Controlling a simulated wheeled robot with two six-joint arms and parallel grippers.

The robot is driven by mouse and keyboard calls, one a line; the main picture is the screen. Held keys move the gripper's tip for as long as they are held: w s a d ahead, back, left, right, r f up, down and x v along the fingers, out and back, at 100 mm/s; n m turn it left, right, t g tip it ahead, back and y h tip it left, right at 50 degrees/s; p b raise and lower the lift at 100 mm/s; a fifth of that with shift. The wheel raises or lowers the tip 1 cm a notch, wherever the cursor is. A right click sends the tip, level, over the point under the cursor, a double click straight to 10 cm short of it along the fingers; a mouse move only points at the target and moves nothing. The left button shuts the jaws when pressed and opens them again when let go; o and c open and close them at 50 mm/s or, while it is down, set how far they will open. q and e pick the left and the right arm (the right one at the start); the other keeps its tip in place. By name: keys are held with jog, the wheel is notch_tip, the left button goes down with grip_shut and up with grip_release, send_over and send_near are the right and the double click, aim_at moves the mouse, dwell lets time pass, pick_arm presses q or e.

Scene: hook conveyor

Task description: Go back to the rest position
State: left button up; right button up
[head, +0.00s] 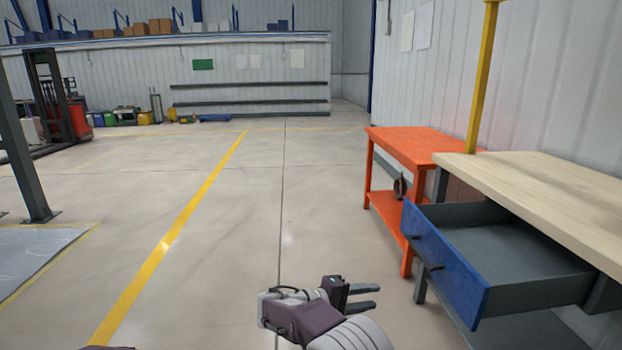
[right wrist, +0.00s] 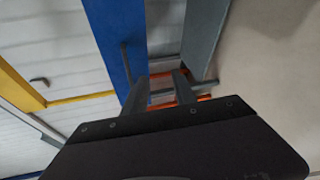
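My right gripper (head: 376,296) is at the bottom centre of the head view, over the floor and left of the workbench. Its two fingers point right and stand apart with nothing between them. In the right wrist view my right gripper (right wrist: 158,78) also shows its two fingers apart and empty. The workbench (head: 540,185) has a blue-fronted drawer (head: 445,262) that is pulled out, with a bare grey inside. The gripper is apart from the drawer. My left gripper is out of view.
An orange table (head: 410,143) stands behind the workbench, with a dark object (head: 400,187) on its lower shelf. A yellow post (head: 482,75) rises by the bench. A forklift (head: 57,105) is far left. The floor (head: 290,200) ahead is clear.

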jog(key=s+d+f+g+y, duration=0.6)
jog(key=s+f, duration=0.3)
jog(key=s, duration=0.3)
jog(key=s+a+f+m+t+y, duration=0.15)
jog(key=s+f+m+y, duration=0.25)
jog(key=s+m+y, duration=0.7)
jog(key=s+r+n+h+p, duration=0.3)
jog(key=r+n+p, duration=0.1)
jog(key=r+p, duration=2.7)
jog(key=shift+a+r, duration=0.15)
jog(key=shift+a, duration=0.3)
jog(key=shift+s+g, duration=0.1)
jog(key=shift+g, duration=0.15)
